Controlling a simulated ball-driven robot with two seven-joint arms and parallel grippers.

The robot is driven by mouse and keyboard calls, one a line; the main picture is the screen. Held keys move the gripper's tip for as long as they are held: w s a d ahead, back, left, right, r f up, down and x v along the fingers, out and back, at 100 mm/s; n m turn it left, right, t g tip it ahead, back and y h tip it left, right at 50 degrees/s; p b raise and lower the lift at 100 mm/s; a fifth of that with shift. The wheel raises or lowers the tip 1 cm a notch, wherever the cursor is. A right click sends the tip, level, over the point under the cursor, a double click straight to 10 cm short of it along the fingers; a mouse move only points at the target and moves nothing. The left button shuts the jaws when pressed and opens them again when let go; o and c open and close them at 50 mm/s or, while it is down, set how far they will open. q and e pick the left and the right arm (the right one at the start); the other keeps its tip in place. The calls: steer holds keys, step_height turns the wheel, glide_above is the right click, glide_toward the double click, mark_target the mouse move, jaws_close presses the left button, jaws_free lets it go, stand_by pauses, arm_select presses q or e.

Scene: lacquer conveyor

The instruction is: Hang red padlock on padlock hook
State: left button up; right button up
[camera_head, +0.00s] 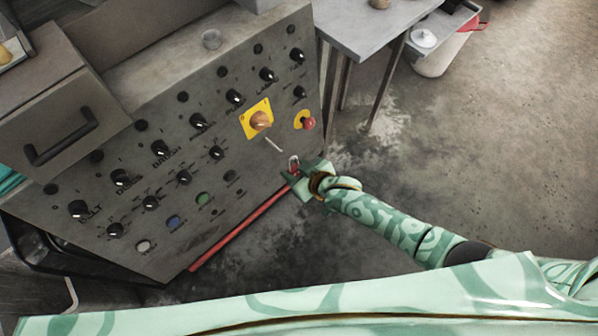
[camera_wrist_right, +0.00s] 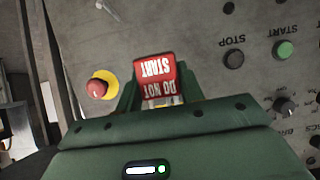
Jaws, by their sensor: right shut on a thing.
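The red padlock (camera_head: 295,171) is between the fingers of my right gripper (camera_head: 300,178), its pale shackle pointing up toward the panel. In the right wrist view the padlock (camera_wrist_right: 156,70) shows its red face with white "DO NOT START" lettering, upside down. The right gripper (camera_wrist_right: 158,90) is shut on its sides. A thin pale peg (camera_head: 273,144), which looks like the padlock hook, sticks out of the panel below the orange knob. The padlock is apart from it, below and to the right. My left gripper is not in view.
The grey control panel (camera_head: 190,232) carries many knobs and buttons. An orange knob (camera_head: 261,120) on a yellow plate and a red emergency button (camera_head: 308,123) are close by. A red bar (camera_head: 240,233) runs along the panel's lower edge. The floor (camera_head: 480,150) at right is open.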

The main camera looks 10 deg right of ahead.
steer(key=b, duration=0.4)
glide_toward(268, 151)
steer(key=shift+x, duration=2.15)
steer(key=shift+w+a+f+b, duration=0.2)
steer(key=shift+w+f+b, duration=0.05)
steer(key=shift+w+b, duration=0.1)
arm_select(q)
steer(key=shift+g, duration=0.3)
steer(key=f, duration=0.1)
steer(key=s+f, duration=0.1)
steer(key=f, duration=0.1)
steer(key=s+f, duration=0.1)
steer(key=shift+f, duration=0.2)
arm_select(e)
steer(key=shift+w+a+f, duration=0.1)
steer(key=shift+w+f, duration=0.1)
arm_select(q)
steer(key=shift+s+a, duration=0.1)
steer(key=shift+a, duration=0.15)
arm_select(e)
steer(key=o, duration=1.1)
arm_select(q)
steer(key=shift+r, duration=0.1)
arm_select(e)
steer(key=shift+r, duration=0.1)
